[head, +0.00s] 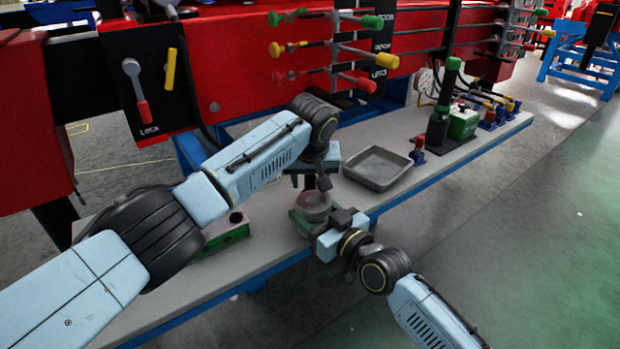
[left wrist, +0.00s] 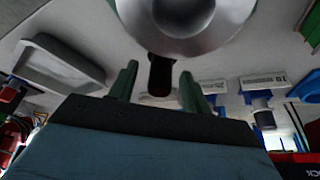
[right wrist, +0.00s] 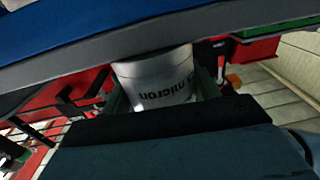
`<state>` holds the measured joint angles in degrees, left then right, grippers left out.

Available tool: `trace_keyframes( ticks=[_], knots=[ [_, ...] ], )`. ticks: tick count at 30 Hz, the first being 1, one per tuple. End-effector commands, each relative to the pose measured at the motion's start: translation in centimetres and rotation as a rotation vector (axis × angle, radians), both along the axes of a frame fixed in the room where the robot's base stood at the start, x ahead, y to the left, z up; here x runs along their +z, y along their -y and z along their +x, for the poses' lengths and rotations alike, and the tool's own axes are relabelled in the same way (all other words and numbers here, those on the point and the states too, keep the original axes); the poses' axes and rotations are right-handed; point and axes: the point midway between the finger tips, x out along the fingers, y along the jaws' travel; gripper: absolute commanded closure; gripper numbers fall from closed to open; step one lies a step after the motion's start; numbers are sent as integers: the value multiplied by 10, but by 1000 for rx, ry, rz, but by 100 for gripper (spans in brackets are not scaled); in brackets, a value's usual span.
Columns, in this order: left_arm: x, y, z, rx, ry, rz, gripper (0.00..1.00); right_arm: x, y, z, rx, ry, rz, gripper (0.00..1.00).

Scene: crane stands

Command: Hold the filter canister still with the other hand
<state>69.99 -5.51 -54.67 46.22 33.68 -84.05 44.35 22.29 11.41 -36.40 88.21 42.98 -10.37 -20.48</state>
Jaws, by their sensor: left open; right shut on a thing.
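The filter canister (head: 313,203) stands on the grey bench top near its front edge, a short grey round body partly hidden by my grippers. In the right wrist view it is a white cylinder (right wrist: 155,75) lettered "micron". My right gripper (head: 318,226) is shut on its side, with a finger on either side in that view. My left gripper (head: 319,181) is above the canister. In the left wrist view its fingers (left wrist: 157,85) are apart, with a dark upright stub (left wrist: 160,73) between them, beside a silver round body (left wrist: 190,22). Contact with the stub cannot be told.
A grey empty tray (head: 377,168) lies right of the canister. A green pump-like stand (head: 437,128) and small blue-red items stand further right. A green block (head: 225,238) is on the left. Red panels with levers (head: 340,55) rise behind the bench.

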Motion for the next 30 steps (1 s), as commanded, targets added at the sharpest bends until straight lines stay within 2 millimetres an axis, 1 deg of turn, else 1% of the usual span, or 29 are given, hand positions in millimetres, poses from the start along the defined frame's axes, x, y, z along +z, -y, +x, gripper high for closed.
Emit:
trace_keyframes(
  ticks=[5, 6, 15, 17, 30],
  knots=[
    [0, 0, 0, 0, 0, 0, 51, -1, 0, 0, 0, -1, -1, 76],
    [0, 0, 0, 0, 0, 0, 54, -1, 0, 0, 0, -1, -1, 76],
    [0, 0, 0, 0, 0, 0, 93, -1, 0, 0, 0, -1, -1, 76],
    [0, 0, 0, 0, 0, 0, 100, -1, 0, 0, 0, -1, -1, 76],
    [3, 0, 0, 0, 1, 0, 100, -1, 0, 0, 0, -1, -1, 76]
  ],
)
